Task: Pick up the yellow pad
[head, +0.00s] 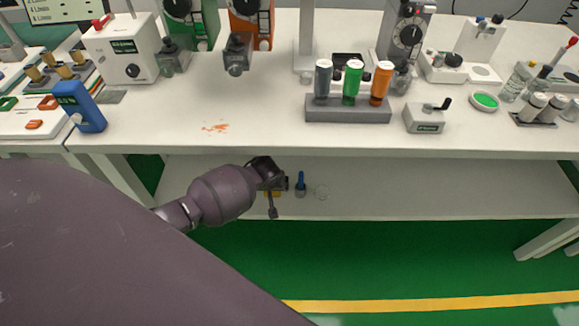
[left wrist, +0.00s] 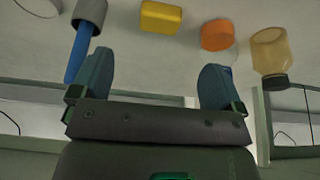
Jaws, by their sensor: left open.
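The yellow pad (left wrist: 161,16) lies on the lower shelf, at the top of the left wrist view, beyond the gap between my left fingers. My left gripper (head: 279,194) reaches in over the lower shelf from the left. In the left wrist view its two fingers (left wrist: 157,68) are spread apart with nothing between them. The pad appears apart from both fingers. My right gripper is in neither view.
On the lower shelf (head: 420,190), a blue-handled item with a grey end (left wrist: 84,30), an orange disc (left wrist: 216,35) and an amber bottle (left wrist: 271,52) lie near the pad. The white tabletop (head: 250,130) overhangs the shelf. The shelf's right side is clear.

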